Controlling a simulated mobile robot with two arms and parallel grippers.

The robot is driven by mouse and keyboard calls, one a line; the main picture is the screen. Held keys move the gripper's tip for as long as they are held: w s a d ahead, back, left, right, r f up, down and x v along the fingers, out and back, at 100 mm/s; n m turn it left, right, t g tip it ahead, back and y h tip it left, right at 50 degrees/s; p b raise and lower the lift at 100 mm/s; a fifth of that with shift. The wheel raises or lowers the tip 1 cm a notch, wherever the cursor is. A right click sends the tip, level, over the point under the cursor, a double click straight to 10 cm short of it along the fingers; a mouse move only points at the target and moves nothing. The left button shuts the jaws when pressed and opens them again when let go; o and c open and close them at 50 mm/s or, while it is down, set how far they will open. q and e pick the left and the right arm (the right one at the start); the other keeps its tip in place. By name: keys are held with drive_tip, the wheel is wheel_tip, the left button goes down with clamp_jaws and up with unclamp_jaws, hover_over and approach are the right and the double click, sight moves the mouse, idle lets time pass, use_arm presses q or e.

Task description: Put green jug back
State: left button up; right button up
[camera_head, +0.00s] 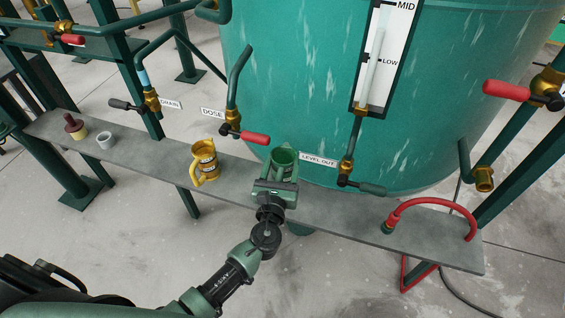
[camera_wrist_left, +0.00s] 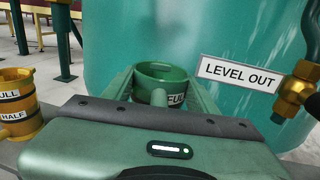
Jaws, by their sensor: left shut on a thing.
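The green jug (camera_head: 284,160) stands upright at the shelf, below the tank and left of the LEVEL OUT label. My left gripper (camera_head: 277,183) is shut on it. In the left wrist view the jug (camera_wrist_left: 160,75) sits between the two green fingers (camera_wrist_left: 160,88), with part of a FULL label showing; the gripper body hides its lower part. I cannot tell whether its base touches the shelf. My right gripper is not in view.
The grey shelf (camera_head: 340,203) runs below the green tank (camera_head: 300,80). A yellow jug (camera_head: 205,160) stands to the left, with a small grey cup (camera_head: 105,140) and a brush-like item (camera_head: 75,127) farther left. A red hose (camera_head: 435,202) arches at the right end. Valves hang above.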

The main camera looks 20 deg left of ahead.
use_arm(q)
drive_tip(key=shift+f+b, duration=2.45)
drive_tip(key=shift+f, duration=0.55)
drive_tip(key=shift+f+b, duration=0.3)
drive_tip(key=o, duration=1.6)
drive_tip(key=shift+o, duration=0.2)
drive_tip(key=o, duration=0.3)
drive_tip(key=shift+o, duration=0.2)
drive_tip(key=shift+s, duration=0.15)
